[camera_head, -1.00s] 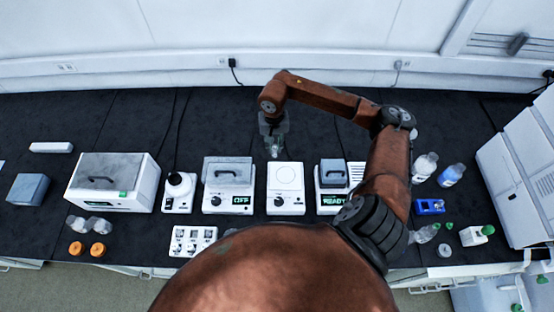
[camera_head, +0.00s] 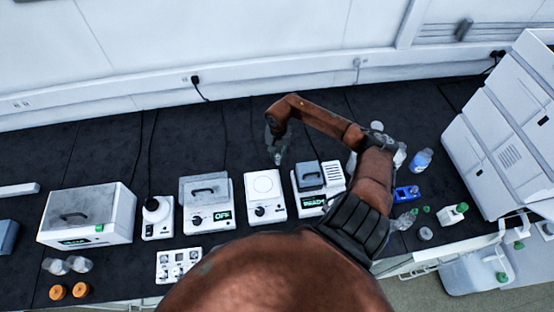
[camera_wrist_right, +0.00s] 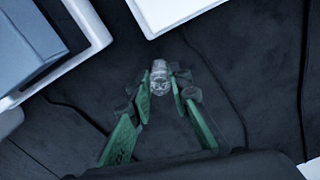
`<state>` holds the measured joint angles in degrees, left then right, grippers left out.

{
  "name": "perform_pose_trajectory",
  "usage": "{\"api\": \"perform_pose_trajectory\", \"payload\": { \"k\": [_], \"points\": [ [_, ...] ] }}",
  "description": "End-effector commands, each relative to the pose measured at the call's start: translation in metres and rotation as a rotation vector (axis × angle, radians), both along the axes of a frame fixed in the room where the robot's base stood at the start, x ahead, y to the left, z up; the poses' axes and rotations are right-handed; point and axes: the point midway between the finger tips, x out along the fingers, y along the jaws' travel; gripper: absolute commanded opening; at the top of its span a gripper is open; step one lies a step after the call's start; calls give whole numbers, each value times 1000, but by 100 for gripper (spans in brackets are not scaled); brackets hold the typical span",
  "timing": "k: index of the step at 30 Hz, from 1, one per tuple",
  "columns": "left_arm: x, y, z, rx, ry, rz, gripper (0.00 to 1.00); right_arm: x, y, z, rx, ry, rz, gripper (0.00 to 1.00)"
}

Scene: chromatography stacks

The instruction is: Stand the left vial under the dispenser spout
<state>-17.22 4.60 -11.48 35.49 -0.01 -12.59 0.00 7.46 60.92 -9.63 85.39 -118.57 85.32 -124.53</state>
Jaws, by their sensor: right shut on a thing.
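My right gripper (camera_head: 278,157) is above the back of the bench, behind the gap between a plain white plate device (camera_head: 265,185) and the device reading READY (camera_head: 315,202). In the right wrist view the gripper (camera_wrist_right: 161,88) has its green-lined fingers closed around a small clear vial (camera_wrist_right: 159,72). The vial's top end shows between the fingertips, with dark bench beyond it. Whether it is the left vial I cannot tell. I cannot make out the dispenser spout; a tall white stacked instrument (camera_head: 500,125) stands at the far right. My left gripper is out of view.
A box oven (camera_head: 90,213) and a device reading OFF (camera_head: 207,203) stand left. Two clear bottles (camera_head: 67,265) lie near orange caps (camera_head: 70,291). A blue holder (camera_head: 407,193) and a blue-filled bottle (camera_head: 421,160) are right. The back strip of bench is mostly free.

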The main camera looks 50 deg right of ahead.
Motion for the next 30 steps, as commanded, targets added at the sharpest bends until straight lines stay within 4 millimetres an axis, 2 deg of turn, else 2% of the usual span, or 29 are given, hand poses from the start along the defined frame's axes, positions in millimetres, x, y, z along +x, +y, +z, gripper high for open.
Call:
{"api": "perform_pose_trajectory", "payload": {
  "k": [3,6,18,19,26,30],
  "points": [
    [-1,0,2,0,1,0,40,0,2,-18,4,1,-3,6],
    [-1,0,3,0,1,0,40,0,1,-28,2,0,-1,6],
    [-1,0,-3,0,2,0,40,0,0,-33,-1,1,1,6],
    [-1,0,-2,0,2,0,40,0,0,-32,0,1,0,20],
    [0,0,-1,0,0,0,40,0,0,-31,1,1,0,35],
    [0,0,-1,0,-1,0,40,0,0,-31,1,1,0,35]
  ]
}}
